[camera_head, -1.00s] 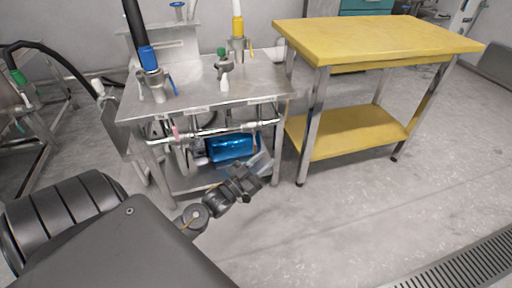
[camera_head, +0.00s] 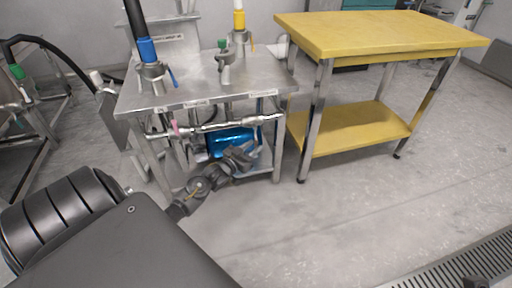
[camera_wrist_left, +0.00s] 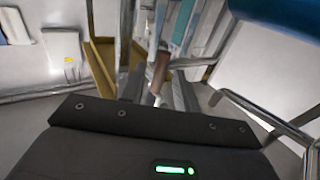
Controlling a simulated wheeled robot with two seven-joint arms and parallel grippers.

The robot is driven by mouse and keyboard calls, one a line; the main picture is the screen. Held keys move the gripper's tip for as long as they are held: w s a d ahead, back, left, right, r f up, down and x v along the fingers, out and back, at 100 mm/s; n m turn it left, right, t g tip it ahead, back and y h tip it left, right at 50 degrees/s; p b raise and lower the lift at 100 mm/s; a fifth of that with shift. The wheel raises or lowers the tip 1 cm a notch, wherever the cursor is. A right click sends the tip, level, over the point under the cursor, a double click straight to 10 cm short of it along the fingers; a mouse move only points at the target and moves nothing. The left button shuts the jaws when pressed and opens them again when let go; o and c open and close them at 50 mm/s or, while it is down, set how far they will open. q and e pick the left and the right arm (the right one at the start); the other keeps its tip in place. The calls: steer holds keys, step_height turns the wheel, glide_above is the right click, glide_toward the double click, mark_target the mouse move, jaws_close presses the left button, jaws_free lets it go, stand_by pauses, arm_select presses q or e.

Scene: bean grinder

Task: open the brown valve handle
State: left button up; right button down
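My left gripper (camera_head: 243,154) reaches in under the front edge of the steel table, in front of the blue motor (camera_head: 230,139). In the left wrist view a brown handle (camera_wrist_left: 160,70) shows ahead, between the two fingers of my left gripper (camera_wrist_left: 158,92). The fingers look apart; I cannot tell whether they touch the handle. In the head view I cannot make out the brown handle; my gripper and the pipes crowd that spot. A small dark part at the lower right edge (camera_head: 478,283) may be my right gripper.
The steel table (camera_head: 190,97) carries valves and hoses on top, with a horizontal pipe (camera_head: 215,127) below its front edge. Its legs stand close to my left arm. A yellow table (camera_head: 380,35) stands to the right.

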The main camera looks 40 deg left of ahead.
arm_select(q)
steer(key=shift+w, duration=1.2)
jaws_close()
